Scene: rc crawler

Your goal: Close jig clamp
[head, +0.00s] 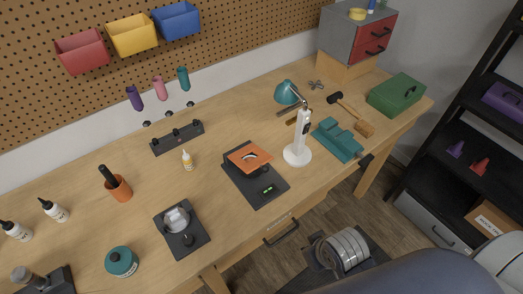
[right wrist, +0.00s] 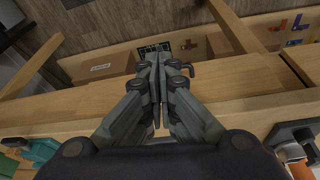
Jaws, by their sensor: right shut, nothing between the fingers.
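A dark plate (head: 198,238) with a round grey-white part (head: 177,218) and a black knob lies near the bench's front edge in the head view. It looks like a jig, but I cannot tell its clamp's state. To its right is another dark base (head: 268,193) with an orange sheet (head: 249,157) and a green light. My right gripper (right wrist: 158,58) is in the right wrist view, its fingers together and empty, apart from both fixtures. My left gripper does not show.
A white lamp (head: 298,153) and a teal vise (head: 337,141) stand right of the orange sheet. Bare wood surrounds the dark plate.

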